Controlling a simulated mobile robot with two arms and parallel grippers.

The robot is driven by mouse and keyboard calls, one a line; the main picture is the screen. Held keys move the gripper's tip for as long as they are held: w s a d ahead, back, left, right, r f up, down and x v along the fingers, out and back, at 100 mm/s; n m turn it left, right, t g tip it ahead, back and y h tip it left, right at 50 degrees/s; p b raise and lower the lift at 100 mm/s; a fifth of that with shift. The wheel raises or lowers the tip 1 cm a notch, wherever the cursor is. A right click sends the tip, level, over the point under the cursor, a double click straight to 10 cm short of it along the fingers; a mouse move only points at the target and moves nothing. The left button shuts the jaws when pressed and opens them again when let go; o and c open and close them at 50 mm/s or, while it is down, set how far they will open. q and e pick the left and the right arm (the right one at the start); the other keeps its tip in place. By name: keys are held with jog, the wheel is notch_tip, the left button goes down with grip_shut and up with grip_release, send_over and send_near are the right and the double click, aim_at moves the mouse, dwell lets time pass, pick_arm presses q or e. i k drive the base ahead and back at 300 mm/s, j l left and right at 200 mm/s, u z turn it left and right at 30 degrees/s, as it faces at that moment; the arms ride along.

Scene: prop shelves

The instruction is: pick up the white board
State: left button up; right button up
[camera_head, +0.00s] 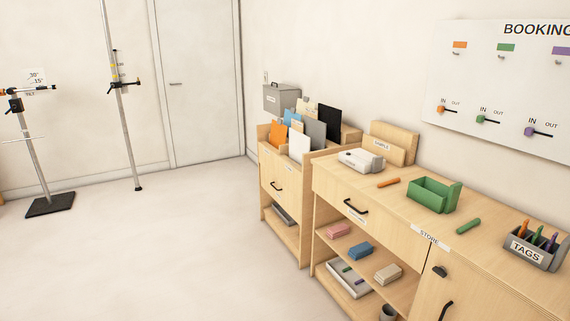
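A small white board (299,147) stands upright at the front of a wooden rack on the left cabinet. An orange board (279,134) is to its left, and a grey board (315,132) and a black board (329,121) are behind it to the right. Its lower edge is hidden by the rack's front. A large white panel (490,75) marked "BOOKING" hangs on the wall at the right, cut off by the picture's edge. Neither of my grippers is in view.
A wooden counter (405,212) at the right bears a white device (360,160), a green holder (430,194) and a grey tags box (535,252). Metal stands (124,110) are at the left. The floor (170,255) left of the cabinets is clear.

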aim_at(299, 144)
jog(key=i, duration=1.3)
jog(key=i+l+u, duration=0.1)
jog(key=i, duration=1.2)
